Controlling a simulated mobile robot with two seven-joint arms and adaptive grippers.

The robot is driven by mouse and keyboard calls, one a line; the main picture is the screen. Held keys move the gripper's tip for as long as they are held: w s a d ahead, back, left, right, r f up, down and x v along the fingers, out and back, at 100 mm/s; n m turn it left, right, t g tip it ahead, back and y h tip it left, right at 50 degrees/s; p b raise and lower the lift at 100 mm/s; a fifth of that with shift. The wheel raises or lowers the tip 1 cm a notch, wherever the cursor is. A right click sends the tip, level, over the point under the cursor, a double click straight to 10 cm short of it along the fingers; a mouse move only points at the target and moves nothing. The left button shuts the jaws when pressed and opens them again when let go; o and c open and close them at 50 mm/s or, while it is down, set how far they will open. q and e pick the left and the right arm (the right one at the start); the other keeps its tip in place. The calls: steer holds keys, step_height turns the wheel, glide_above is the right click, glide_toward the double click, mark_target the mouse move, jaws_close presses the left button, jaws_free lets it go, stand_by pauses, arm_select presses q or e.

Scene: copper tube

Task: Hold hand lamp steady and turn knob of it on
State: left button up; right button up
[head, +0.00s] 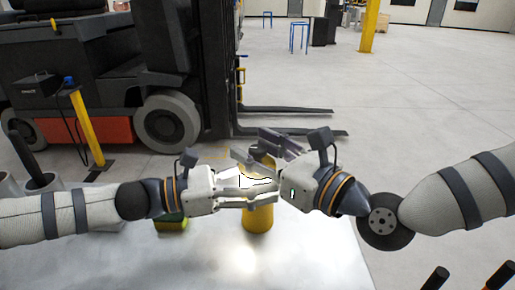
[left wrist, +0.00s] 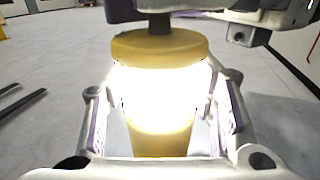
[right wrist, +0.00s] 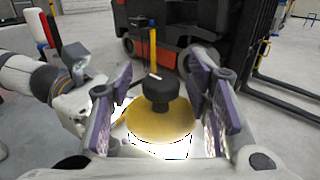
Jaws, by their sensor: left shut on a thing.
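The hand lamp (head: 258,218) stands upright on the table, a yellow cylinder with a bright glowing middle band. The band and yellow cap fill the left wrist view (left wrist: 160,47). My left gripper (head: 262,188) is shut around the lamp's glowing middle, one finger on each side. The dark round knob (right wrist: 160,94) sits on top of the lamp. My right gripper (head: 268,150) is above the lamp, pointing down and left. In the right wrist view its fingers (right wrist: 163,108) are spread on both sides of the knob, with gaps. The fingers partly hide the lamp in the head view.
The shiny grey table (head: 310,255) is largely clear in front. A green and yellow object (head: 172,224) lies behind my left forearm. Grey cylindrical holders (head: 42,186) stand at the left. A forklift (head: 110,75) and a yellow post (head: 87,128) are beyond the table.

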steer(key=v, duration=1.2)
arm_select(q)
steer(key=o, duration=1.5)
